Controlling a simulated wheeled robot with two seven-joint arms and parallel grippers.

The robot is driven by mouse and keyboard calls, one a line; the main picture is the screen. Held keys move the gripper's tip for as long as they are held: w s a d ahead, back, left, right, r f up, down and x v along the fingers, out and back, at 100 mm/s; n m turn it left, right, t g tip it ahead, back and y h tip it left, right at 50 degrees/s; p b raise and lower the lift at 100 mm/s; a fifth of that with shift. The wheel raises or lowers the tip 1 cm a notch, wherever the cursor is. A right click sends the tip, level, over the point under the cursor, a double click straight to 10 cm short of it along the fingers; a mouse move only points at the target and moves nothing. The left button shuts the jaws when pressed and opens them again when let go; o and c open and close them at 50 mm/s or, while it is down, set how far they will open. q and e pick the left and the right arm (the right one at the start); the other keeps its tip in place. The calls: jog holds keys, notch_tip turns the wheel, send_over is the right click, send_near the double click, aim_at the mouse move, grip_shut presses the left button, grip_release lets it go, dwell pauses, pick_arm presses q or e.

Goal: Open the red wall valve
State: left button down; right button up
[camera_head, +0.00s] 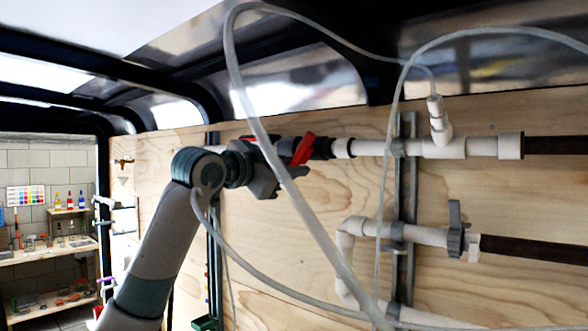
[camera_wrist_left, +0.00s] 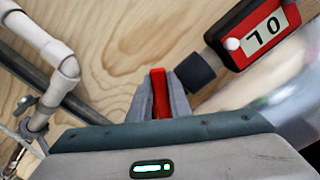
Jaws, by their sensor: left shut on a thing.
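The red valve handle (camera_head: 303,149) sits on the upper pipe line along the plywood wall, tilted in the head view. My left gripper (camera_head: 283,165) reaches it from the left. In the left wrist view my left gripper's grey fingers (camera_wrist_left: 160,98) are shut on the red handle (camera_wrist_left: 158,92), one finger on each side. A dark round fitting (camera_wrist_left: 194,72) lies just right of the fingers. The gripper and a clear hose hide part of the valve body in the head view. My right gripper is not in view.
A red-framed display (camera_wrist_left: 262,32) is close to the fingers in the left wrist view. Clear hoses (camera_head: 255,120) loop in front of the wall. White pipes (camera_head: 450,147) run right, and a lower pipe has a grey handle (camera_head: 455,228). A cluttered shelf (camera_head: 50,255) stands far left.

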pick_arm(q)
jog(key=c, duration=1.6)
grip_release()
jog(key=shift+c, duration=0.2)
jog(key=shift+s, duration=0.1)
jog(key=b+v, duration=0.9)
jog(key=v, duration=0.8)
jog(key=shift+s+a+r, duration=0.1)
